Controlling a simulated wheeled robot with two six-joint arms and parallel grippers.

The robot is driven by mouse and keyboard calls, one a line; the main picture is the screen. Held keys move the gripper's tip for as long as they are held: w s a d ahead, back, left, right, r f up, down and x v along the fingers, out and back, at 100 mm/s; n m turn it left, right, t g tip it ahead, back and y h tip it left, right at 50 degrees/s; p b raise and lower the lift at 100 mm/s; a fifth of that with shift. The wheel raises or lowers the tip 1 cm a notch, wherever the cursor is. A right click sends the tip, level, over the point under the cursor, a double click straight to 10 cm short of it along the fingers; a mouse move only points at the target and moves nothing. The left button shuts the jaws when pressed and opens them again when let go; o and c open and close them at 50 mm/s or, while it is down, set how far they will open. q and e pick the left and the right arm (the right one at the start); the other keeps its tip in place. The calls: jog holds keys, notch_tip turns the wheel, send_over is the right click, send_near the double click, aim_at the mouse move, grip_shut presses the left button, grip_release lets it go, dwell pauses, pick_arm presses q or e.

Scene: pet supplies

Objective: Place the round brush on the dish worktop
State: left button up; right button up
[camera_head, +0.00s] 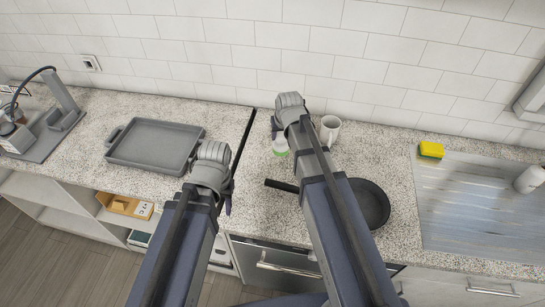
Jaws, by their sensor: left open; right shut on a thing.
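My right gripper (275,128) is over the back of the counter, mostly hidden by its own wrist. It is shut on a pale green and white thing (281,147), which appears to be the round brush. Its bristles and full shape cannot be made out. My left gripper (229,200) is open and largely behind its wrist, near the gap between the two counter sections. The grey ridged draining surface (475,205) at the right appears to be the dish worktop. The speckled counter (260,208) lies below the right gripper.
A white mug (330,130) stands just right of the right gripper. A dark pan (370,203) lies partly behind my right arm. A yellow sponge (431,149) and a white cylinder (530,179) are at the draining surface. A grey tray (152,146) lies on the left counter.

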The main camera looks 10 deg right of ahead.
jog(key=a+r, duration=0.1)
jog(key=r+p, duration=0.1)
jog(key=a+r+p, duration=0.1)
jog(key=r, duration=0.1)
jog(key=shift+w+a, duration=0.2)
jog(key=shift+a, duration=0.15)
pick_arm(q)
notch_tip(320, 180, up, 4)
notch_tip(320, 180, down, 10)
jog(key=b, duration=0.9)
jog(key=shift+f+b, duration=0.1)
jog(key=shift+b, duration=0.3)
pick_arm(e)
jog(key=f, duration=1)
jog(key=shift+w+a+f, duration=0.1)
jog(key=shift+a, duration=0.3)
pick_arm(q)
jog(key=shift+s, duration=0.1)
jog(key=shift+f, duration=0.1)
pick_arm(e)
jog(key=o, duration=1.2)
